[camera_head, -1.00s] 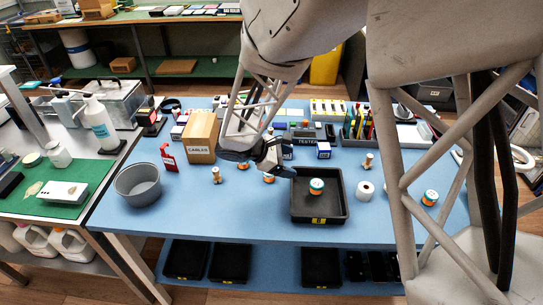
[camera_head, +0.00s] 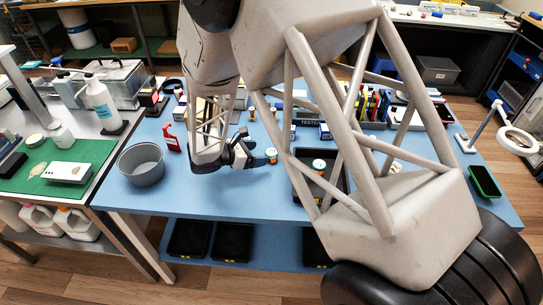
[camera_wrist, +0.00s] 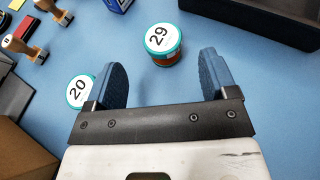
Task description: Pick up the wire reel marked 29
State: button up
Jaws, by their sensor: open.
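The wire reel marked 29 (camera_wrist: 163,42) stands upright on the blue table in the wrist view, with a white top, teal rim and an orange-brown side. It is ahead of my gripper (camera_wrist: 164,82), roughly in line with the gap between the two blue fingers and apart from both. My gripper is open and empty. Another reel marked 20 (camera_wrist: 80,92) stands just left of the left finger, partly hidden behind it. In the head view, my gripper (camera_head: 243,152) is low over the table, left of a teal-rimmed reel (camera_head: 271,155) that looks like reel 29.
A black tray (camera_head: 301,190) holding another reel (camera_head: 319,165) is right of my gripper, partly hidden by my arm. Wooden-handled stamps (camera_wrist: 18,44) stand at left in the wrist view.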

aim_at(270, 152)
jog(key=shift+d, duration=0.1)
jog(key=shift+x, duration=1.25)
jog(key=shift+x, duration=2.6)
jog(key=shift+s, duration=0.1)
jog(key=c, duration=1)
jog(key=shift+r, duration=0.1)
jog(key=shift+r, duration=4.85)
